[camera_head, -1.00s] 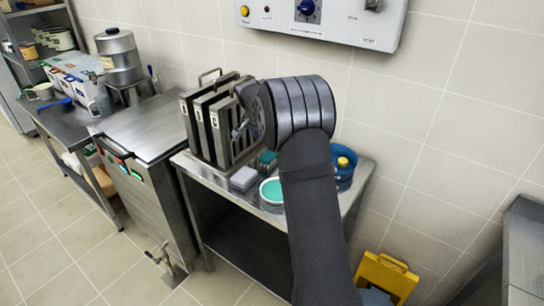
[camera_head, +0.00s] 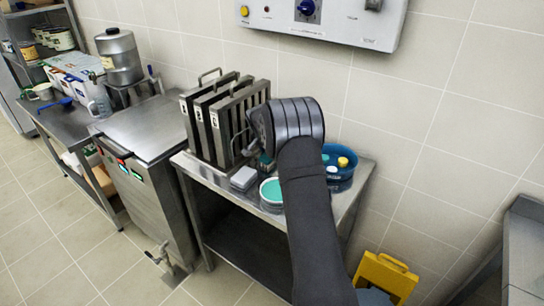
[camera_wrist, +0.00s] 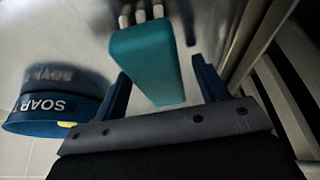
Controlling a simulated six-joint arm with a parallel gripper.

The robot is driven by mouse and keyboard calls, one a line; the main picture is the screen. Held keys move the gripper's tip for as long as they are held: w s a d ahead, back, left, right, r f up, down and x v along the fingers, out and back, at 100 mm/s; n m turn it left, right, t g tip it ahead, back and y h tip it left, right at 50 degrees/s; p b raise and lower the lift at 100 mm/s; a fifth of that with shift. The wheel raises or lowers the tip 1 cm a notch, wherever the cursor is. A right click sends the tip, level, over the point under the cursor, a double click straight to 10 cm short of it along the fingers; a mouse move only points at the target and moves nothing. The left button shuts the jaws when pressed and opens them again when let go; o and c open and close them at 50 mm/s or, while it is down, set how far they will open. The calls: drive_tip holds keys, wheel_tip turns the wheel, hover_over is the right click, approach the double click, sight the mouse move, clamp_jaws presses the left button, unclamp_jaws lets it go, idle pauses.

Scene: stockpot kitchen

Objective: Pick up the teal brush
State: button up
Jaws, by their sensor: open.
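The teal brush (camera_wrist: 152,60) is in the middle of the wrist view, a teal block with pale tufts at its far end. It lies on the steel table (camera_wrist: 85,25). In the head view only a small teal part of it (camera_head: 264,165) shows beside my arm. My gripper (camera_wrist: 163,84) is open, one blue finger on each side of the brush, with a visible gap to each. I cannot tell how far down the fingers reach. In the head view the fingers are mostly hidden behind my wrist.
A blue tub (camera_wrist: 48,112) marked SOAP stands left of my gripper in the wrist view. Upright slotted metal filters (camera_head: 215,125) stand close by at the table's back left. A white bowl with teal contents (camera_head: 271,196) and a grey block (camera_head: 243,179) stand near the front edge.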

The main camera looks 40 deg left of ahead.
drive_tip(key=shift+f, duration=0.2)
idle(0.6)
drive_tip(key=c, duration=1.1)
